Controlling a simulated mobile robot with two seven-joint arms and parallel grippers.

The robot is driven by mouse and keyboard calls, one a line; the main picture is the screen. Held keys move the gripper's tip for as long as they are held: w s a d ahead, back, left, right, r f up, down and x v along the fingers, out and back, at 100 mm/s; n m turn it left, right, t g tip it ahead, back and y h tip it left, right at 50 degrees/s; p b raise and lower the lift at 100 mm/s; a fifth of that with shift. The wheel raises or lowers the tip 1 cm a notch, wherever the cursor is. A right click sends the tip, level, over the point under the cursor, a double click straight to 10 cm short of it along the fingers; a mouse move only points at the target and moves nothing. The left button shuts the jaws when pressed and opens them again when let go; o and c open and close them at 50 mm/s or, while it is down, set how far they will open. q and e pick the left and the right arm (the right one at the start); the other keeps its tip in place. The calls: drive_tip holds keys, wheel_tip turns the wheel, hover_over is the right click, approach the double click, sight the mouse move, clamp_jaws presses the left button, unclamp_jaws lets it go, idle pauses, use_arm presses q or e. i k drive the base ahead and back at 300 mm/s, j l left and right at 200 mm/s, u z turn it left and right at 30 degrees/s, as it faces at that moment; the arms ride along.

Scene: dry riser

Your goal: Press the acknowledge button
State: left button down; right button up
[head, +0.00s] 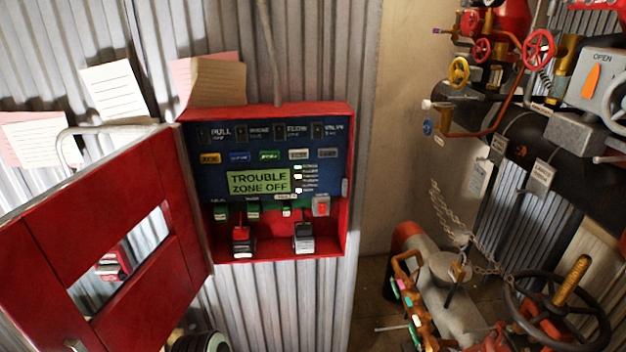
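A red alarm panel box (350,180) hangs on the corrugated wall, its red door (95,240) swung open to the left. Neither of my grippers is in view, and nothing covers the button row.
Switches (243,238) and a grey one (303,236) sit low in the box. Paper notes (114,90) hang around it. Pipes, a red handwheel (538,49) and a dark handwheel (555,312) with a chain (450,222) crowd the right. Space before the panel looks clear.

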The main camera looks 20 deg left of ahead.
sight(205, 158)
drive_tip(key=u, duration=1.35)
